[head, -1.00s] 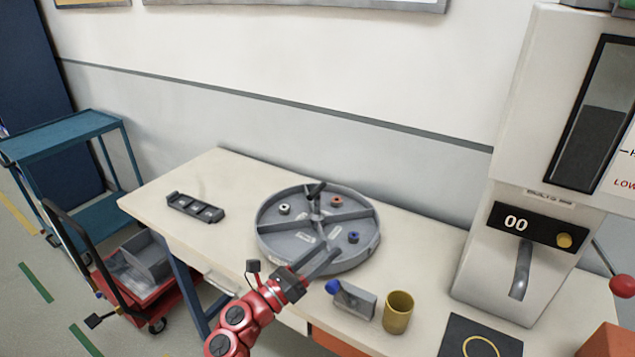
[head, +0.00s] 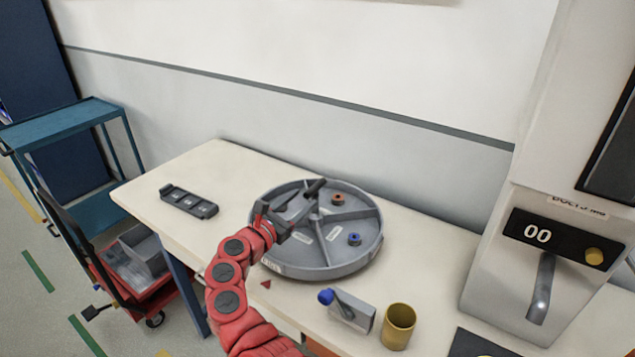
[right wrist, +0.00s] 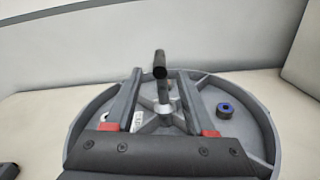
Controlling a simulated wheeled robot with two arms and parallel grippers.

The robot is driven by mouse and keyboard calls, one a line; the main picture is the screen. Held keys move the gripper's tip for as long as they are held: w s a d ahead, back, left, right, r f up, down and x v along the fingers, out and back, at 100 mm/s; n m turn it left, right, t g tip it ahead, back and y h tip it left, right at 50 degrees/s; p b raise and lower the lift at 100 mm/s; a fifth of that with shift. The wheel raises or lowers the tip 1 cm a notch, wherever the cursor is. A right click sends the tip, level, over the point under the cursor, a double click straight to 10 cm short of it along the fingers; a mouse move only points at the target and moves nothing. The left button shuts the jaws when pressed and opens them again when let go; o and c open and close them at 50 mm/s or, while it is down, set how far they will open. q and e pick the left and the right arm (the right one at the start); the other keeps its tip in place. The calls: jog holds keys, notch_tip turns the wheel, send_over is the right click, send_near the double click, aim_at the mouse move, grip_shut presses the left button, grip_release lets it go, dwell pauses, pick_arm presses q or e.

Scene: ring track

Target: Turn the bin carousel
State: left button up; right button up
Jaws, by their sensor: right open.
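The bin carousel (head: 310,272) is a round grey tray with dividers on the table. A dark upright handle (head: 317,187) stands on it; it also shows in the right wrist view (right wrist: 160,66). An orange-brown ring piece (head: 338,199) and a blue one (head: 354,238) lie in separate compartments. My right gripper (head: 298,208) is open over the left part of the carousel. In the right wrist view its fingers lie on either side of the handle, with gaps; whether the handle is fully between the tips is hard to tell. My left gripper is not in view.
A dark slotted tray (head: 188,201) lies left on the table. A grey block with a blue knob (head: 352,310) and a yellow cup (head: 398,326) stand close in front. A dispenser (head: 540,255) stands right. A blue cart (head: 65,130) is at far left.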

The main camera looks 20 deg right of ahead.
aim_at(317, 183)
jog(key=x, duration=0.3)
jog(key=p+x, duration=0.1)
jog(key=x, duration=0.2)
jog(key=shift+w+d+r, duration=0.2)
jog(key=shift+w+d+f, duration=0.15)
jog(key=shift+w+d, duration=0.2)
jog(key=shift+d, duration=0.2)
grip_shut()
dwell(0.7)
